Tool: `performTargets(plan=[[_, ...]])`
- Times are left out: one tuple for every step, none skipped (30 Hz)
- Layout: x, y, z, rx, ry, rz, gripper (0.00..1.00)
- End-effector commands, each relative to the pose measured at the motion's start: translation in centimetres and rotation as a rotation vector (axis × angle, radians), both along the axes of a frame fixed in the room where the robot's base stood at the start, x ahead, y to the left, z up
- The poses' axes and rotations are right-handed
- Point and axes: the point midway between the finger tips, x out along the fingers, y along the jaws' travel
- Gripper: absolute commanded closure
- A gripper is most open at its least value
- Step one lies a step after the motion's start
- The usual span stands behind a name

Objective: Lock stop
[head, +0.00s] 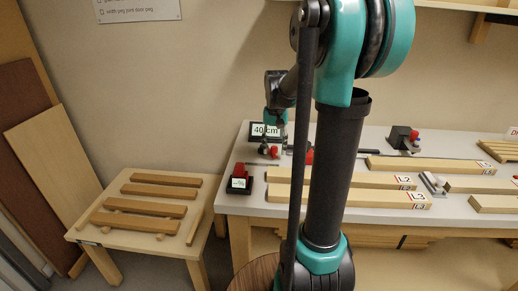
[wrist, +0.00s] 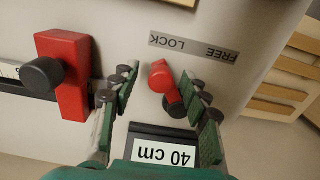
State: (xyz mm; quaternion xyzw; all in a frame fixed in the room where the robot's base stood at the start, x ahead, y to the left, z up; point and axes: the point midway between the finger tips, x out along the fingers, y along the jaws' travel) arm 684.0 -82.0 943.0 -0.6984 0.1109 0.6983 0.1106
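The wrist view is upside down. A small red lever (wrist: 160,76) with a dark round part at its lower end stands on the bench beside a strip label (wrist: 194,46) reading FREE and LOCK. The lever's red end points up and slightly left, towards the LOCK side. My gripper (wrist: 160,80) is open, with one finger on each side of the lever; contact is not clear. The red stop block (wrist: 68,75) with a black knob sits on a dark rail to the left. In the head view the red stop (head: 309,156) is partly hidden by my arm.
A 40 cm display (wrist: 163,152) lies close below the lever. Several wooden bars (head: 430,165) lie on the bench to the right. A low wooden table (head: 115,240) with slats stands at the left. A red and black device (head: 239,178) sits at the bench's left edge.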

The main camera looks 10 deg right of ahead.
Motion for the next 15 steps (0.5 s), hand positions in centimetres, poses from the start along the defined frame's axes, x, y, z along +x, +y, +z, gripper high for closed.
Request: performTargets(plan=[[0.0,0.0,0.0,0.0,0.0,0.0,0.52],[0.0,0.0,0.0,0.0,0.0,0.0,0.52],[0.0,0.0,0.0,0.0,0.0,0.0,0.52],[0.0,0.0,0.0,0.0,0.0,0.0,0.52],[0.0,0.0,0.0,0.0,0.0,0.0,0.52],[0.0,0.0,0.0,0.0,0.0,0.0,0.52],[0.0,0.0,0.0,0.0,0.0,0.0,0.52],[0.0,0.0,0.1,0.0,0.0,0.0,0.52],[0.0,0.0,0.2,0.0,0.0,0.0,0.52],[0.0,0.0,0.4,0.0,0.0,0.0,0.52],[0.0,0.0,0.6,0.0,0.0,0.0,0.52],[0.0,0.0,1.0,0.0,0.0,0.0,0.52],[0.0,0.0,1.2,0.0,0.0,0.0,0.52],[0.0,0.0,1.5,0.0,0.0,0.0,0.52],[0.0,0.0,1.9,0.0,0.0,0.0,0.52]])
